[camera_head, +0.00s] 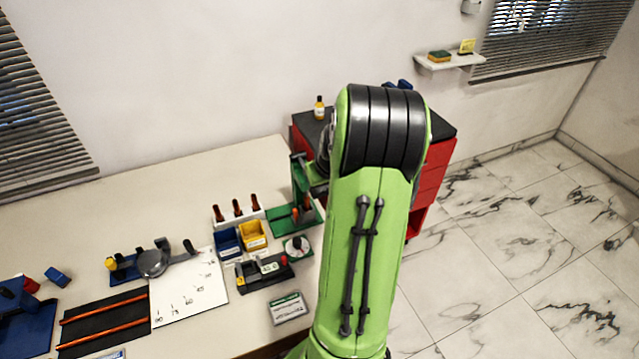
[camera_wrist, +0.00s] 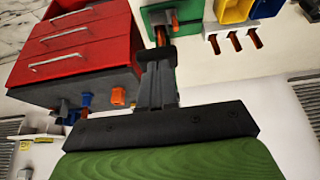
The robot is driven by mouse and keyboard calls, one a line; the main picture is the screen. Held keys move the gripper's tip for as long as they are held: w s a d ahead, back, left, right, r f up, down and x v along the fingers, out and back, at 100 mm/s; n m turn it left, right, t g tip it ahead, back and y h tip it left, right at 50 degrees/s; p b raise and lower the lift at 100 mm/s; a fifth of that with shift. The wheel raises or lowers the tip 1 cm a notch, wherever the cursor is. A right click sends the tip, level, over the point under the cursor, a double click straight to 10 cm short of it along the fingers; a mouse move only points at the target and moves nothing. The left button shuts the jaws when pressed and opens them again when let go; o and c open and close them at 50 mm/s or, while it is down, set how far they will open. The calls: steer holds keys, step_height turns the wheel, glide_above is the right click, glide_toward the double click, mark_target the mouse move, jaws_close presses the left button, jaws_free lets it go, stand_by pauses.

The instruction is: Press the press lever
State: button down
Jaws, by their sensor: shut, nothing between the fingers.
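The green press stands at the table's right end in the head view, with an upright green post (camera_head: 299,180) and a flat green base (camera_head: 283,221). Orange parts (camera_head: 296,214) show at its base. In the wrist view the green press (camera_wrist: 188,17) is at the top, with an orange-brown piece (camera_wrist: 161,36) just beyond my fingertips. I cannot tell whether this piece is the press lever or whether my fingers touch it. My gripper (camera_wrist: 158,56) is shut and empty. In the head view my arm hides most of it and part of the press.
A red drawer cabinet (camera_head: 432,170) with a dark top stands behind the press. The table's back left is clear.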

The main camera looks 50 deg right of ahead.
steer(key=f+b, duration=0.2)
steer(key=f+t+b, duration=0.1)
steer(key=shift+s+a+h+b, duration=0.15)
steer(key=shift+s+h+b, duration=0.15)
steer(key=f+b, duration=0.1)
steer(key=b, duration=0.2)
steer(key=shift+s+a+f, duration=0.1)
steer(key=shift+f, duration=0.3)
steer(key=shift+s+a+f, duration=0.1)
steer(key=shift+a+f, duration=0.05)
steer(key=shift+f, duration=0.1)
steer(key=shift+r, duration=0.1)
